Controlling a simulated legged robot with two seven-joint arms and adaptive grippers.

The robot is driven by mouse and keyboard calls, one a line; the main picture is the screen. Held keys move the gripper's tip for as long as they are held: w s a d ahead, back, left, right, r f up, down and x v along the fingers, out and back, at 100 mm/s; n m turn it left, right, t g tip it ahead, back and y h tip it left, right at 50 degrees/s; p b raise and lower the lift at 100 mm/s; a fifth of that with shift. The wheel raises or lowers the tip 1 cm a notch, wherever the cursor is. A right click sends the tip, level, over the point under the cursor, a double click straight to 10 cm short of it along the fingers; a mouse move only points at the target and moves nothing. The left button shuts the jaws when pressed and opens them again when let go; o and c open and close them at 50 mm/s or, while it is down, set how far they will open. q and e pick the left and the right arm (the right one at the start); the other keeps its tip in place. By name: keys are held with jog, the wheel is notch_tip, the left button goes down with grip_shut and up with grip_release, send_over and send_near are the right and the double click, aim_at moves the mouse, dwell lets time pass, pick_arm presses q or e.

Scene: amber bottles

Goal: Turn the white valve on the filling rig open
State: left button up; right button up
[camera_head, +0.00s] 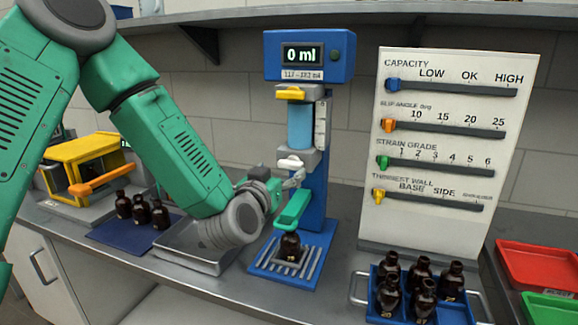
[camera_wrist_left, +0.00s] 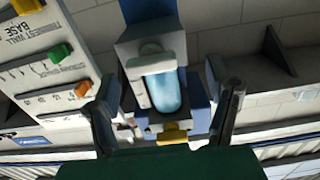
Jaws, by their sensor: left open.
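The filling rig is a blue column (camera_head: 312,205) with a display reading 0 ml, a yellow valve (camera_head: 290,94), a light-blue cylinder (camera_head: 300,127) and the white valve (camera_head: 290,163) below it. An amber bottle (camera_head: 290,247) stands upright on the grate under the rig. My right gripper is not in view.
A white slider panel (camera_head: 450,150) stands right of the rig. A blue crate (camera_head: 460,310) of bottles and red (camera_head: 540,262) and green trays sit at the right. A metal tray (camera_head: 180,255), blue mat with bottles and yellow machine (camera_head: 85,150) are at the left.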

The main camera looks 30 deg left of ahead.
aim_at(289, 166)
pick_arm(q)
jog(key=shift+x, duration=1.05)
jog(key=shift+w+a, duration=0.3)
jog(key=shift+a, duration=0.1)
jog(key=shift+w+d+r, duration=0.2)
jog(key=shift+w+d, duration=0.75)
jog(key=shift+d, duration=0.15)
jog(key=shift+w+d, duration=0.1)
jog(key=shift+d, duration=0.1)
jog(key=shift+a, duration=0.3)
jog(key=shift+c, duration=0.4)
jog(key=shift+s+a, duration=0.2)
jog(key=shift+a, duration=0.15)
jog(key=c, duration=0.7)
jog(key=shift+a+f, duration=0.1)
jog(key=shift+a, duration=0.2)
jog(key=c, duration=0.4)
jog(key=shift+d, duration=0.1)
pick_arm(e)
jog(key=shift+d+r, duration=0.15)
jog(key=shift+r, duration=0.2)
